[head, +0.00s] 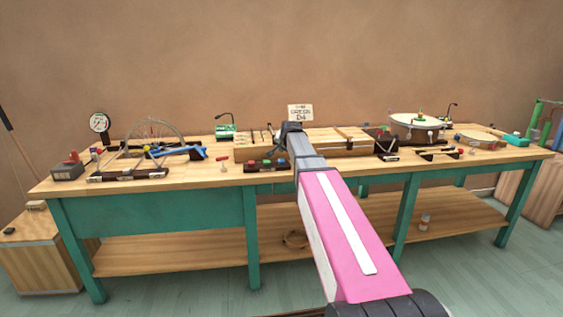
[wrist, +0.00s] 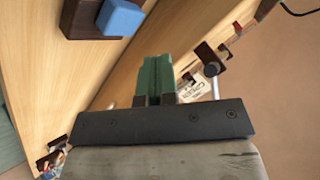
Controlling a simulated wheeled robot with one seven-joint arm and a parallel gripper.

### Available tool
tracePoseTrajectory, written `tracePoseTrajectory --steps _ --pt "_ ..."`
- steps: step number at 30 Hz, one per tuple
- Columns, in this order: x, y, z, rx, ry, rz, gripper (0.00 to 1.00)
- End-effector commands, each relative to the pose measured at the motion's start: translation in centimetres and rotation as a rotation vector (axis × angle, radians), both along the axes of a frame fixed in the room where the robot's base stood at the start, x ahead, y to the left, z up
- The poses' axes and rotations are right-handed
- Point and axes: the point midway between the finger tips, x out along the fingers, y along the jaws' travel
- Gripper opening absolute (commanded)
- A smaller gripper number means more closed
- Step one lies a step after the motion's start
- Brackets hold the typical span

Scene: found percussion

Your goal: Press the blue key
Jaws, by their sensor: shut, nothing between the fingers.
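The blue key (head: 281,162) is at the right end of a dark key block (head: 262,169) near the table's front edge, left of my arm in the head view. In the wrist view the blue key (wrist: 121,16) shows at the top left, on its dark base (wrist: 80,20). My gripper (wrist: 159,62) has green fingers that are shut together with nothing between them. It is apart from the key, which lies up and left of the fingertips in the wrist view. In the head view my own arm hides the fingers.
The wooden workbench (head: 215,176) holds a bicycle wheel (head: 152,132) at left, a wooden box (head: 340,141) in the middle and a drum (head: 416,126) at right. A small card sign (head: 300,112) shows behind my arm.

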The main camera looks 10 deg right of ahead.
Motion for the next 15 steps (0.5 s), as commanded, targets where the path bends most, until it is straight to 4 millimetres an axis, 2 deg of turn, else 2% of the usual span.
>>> tracePoseTrajectory --steps 6,15 --pt "0.0 0.0 -1.6 0.000 -0.001 0.000 0.00" --pt "0.0 0.0 -2.0 0.000 -0.001 0.000 0.00"
